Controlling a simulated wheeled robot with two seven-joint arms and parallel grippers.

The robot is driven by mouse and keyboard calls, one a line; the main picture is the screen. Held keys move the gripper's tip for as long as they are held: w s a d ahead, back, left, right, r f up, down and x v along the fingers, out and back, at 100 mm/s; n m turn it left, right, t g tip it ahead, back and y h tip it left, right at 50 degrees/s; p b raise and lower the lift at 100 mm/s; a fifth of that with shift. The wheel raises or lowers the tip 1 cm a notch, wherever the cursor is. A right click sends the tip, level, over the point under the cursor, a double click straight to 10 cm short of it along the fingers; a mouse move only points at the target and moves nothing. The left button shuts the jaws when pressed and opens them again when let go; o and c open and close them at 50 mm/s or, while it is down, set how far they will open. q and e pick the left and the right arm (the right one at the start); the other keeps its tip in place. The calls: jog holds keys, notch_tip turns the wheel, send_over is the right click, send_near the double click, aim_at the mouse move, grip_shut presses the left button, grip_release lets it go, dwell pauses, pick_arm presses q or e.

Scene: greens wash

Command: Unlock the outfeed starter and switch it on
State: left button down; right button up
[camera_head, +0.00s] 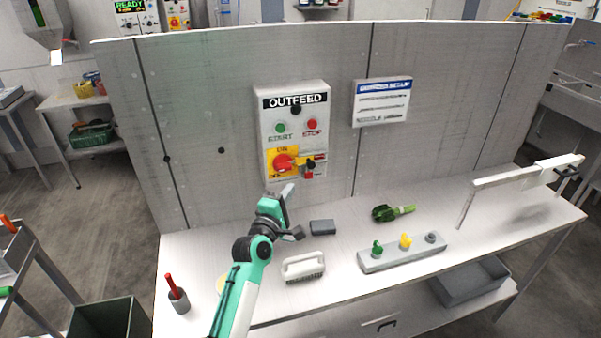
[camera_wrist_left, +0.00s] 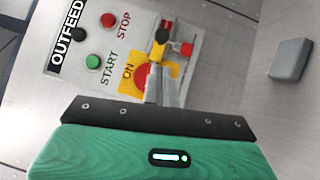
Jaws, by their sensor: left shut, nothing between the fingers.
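The outfeed starter (camera_head: 265,130) is a pale box on the grey upright panel, with a green START button (camera_head: 280,128) and a red STOP button (camera_head: 312,124). Below them a red rotary switch (camera_head: 282,162) sits on a yellow ON/OFF plate; its exact setting is unclear. At its right are a yellow piece, a black knob and a small red block (camera_head: 309,175), which also shows in the left wrist view (camera_wrist_left: 187,49). My left gripper (camera_head: 288,190) is shut and empty, just below the switch in the head view. In the wrist view its fingers (camera_wrist_left: 164,88) partly cover the switch.
On the white bench are a grey block (camera_head: 323,227), a white brush (camera_head: 303,262), dark greens (camera_head: 385,213) and a grey rack (camera_head: 375,264) with coloured knobs. A sign (camera_head: 382,103) hangs right of the starter. A grey cup (camera_head: 180,301) stands at the front left.

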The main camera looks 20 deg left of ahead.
pick_arm(q)
jog(key=p, duration=0.2)
send_near(307, 162)
jog(key=w, duration=0.4)
jog(key=shift+w+d+r, duration=0.1)
jog(key=shift+w+r, duration=0.05)
jog(key=shift+w, duration=0.25)
jog(key=w+d, duration=0.2)
jog(key=d, duration=0.1)
jog(key=shift+w+d+r, duration=0.1)
jog(key=shift+d+r, duration=0.05)
jog(key=shift+d, duration=0.1)
jog(key=shift+d, duration=0.1)
